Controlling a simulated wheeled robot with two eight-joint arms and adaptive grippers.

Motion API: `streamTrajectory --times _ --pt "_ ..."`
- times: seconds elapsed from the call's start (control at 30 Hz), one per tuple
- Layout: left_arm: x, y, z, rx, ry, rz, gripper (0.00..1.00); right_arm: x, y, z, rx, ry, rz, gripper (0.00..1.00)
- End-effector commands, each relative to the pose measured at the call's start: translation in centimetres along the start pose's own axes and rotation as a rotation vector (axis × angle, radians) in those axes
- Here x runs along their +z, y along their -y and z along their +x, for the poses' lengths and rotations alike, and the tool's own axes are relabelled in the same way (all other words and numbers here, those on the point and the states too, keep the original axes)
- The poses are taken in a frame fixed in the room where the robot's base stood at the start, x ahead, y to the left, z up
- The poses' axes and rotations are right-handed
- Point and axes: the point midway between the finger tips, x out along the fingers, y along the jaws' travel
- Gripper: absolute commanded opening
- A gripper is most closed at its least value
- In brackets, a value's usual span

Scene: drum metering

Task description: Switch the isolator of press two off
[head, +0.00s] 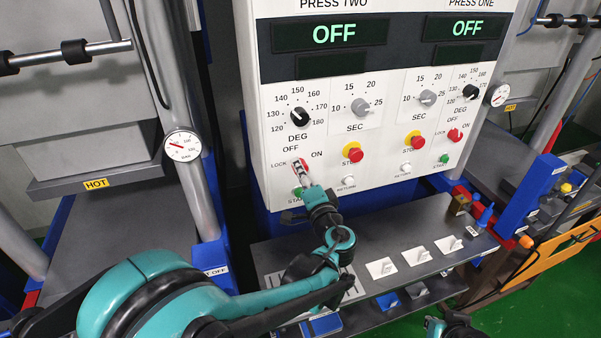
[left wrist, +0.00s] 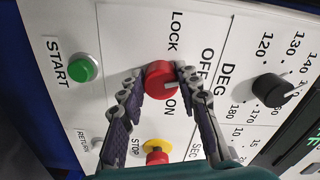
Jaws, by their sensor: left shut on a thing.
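The press two isolator is a red rotary knob (left wrist: 158,80) on the white panel, with LOCK, OFF and ON printed around it. Its white mark points roughly between OFF and ON; I cannot tell its exact setting. My left gripper (left wrist: 157,78) is shut on this knob, one finger on each side. In the head view the left gripper (head: 303,175) reaches up to the panel and mostly covers the knob. The press two display (head: 335,34) reads OFF. Part of my right gripper (head: 440,326) shows at the bottom edge; its fingers are unclear.
The green START button (left wrist: 86,67) and the red STOP button (left wrist: 157,155) flank the knob closely. Press one's red isolator (head: 455,136) is further right. A gauge (head: 183,146) is at left.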

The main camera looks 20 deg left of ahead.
Motion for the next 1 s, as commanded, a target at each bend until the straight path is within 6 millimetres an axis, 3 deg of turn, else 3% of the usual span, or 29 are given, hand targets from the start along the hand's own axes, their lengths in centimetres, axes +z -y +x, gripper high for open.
streamTrajectory --times 0.17,0.2,0.27,0.67,1.0 --pt "0.1 -0.1 0.0 0.002 0.001 0.0 0.04 0.0 0.0 0.0 0.0 0.0 0.0 0.0" --pt "0.1 -0.1 0.0 0.002 0.001 0.0 0.4 0.0 0.0 0.0 0.0 0.0 0.0 0.0" --pt "0.1 -0.1 0.0 0.001 0.001 0.0 0.53 0.0 0.0 0.0 0.0 0.0 0.0 0.0" --pt "-0.1 -0.1 -0.8 0.001 -0.002 0.001 0.53 0.0 0.0 0.0 0.0 0.0 0.0 0.0" --pt "-0.1 -0.1 -7.7 0.003 -0.005 0.001 0.53 0.0 0.0 0.0 0.0 0.0 0.0 0.0"
